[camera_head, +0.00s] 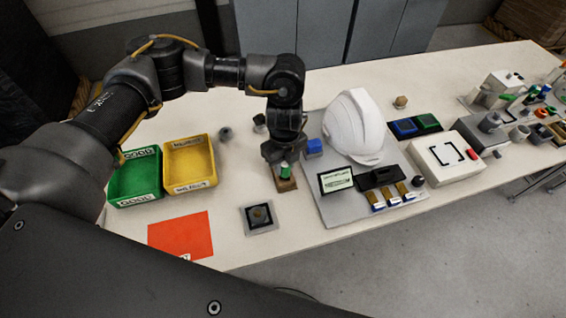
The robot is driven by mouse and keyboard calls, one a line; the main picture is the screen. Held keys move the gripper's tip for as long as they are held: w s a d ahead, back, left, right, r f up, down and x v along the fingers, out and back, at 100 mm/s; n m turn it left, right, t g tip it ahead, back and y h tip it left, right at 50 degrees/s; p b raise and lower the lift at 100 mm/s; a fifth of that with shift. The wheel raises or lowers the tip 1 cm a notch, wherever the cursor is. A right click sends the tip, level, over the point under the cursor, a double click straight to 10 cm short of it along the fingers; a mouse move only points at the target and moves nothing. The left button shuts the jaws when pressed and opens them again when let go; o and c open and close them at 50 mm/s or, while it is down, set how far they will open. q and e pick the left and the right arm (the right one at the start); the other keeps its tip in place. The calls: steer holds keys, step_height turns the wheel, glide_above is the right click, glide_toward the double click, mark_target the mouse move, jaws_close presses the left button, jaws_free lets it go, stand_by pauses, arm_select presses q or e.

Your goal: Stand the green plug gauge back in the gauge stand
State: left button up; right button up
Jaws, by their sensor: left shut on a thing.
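My left gripper (284,162) reaches in from the left and points down near the middle of the table. It is shut on the green plug gauge (285,170), whose green part shows just below the fingers. The brown gauge stand (286,185) is directly under the gauge. The gauge looks upright, at or just above the stand. I cannot tell whether its lower end is inside the stand. My right gripper is not in view.
A green bin (135,176) and a yellow bin (191,164) stand to the left. A red-orange sheet (180,235) and a grey square plate (259,217) lie in front. A white helmet shell (356,126) sits on a grey board (330,208) close on the right.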

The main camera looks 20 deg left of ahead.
arm_select(q)
steer(key=shift+f+b, duration=0.65)
steer(key=shift+f, duration=0.4)
stand_by(0.6)
stand_by(0.5)
steer(key=o, duration=0.9)
steer(key=shift+r, duration=0.15)
step_height(320, 180, up, 11)
steer(key=shift+f+b, duration=0.2)
steer(key=shift+b, duration=0.2)
steer(key=shift+a, duration=0.1)
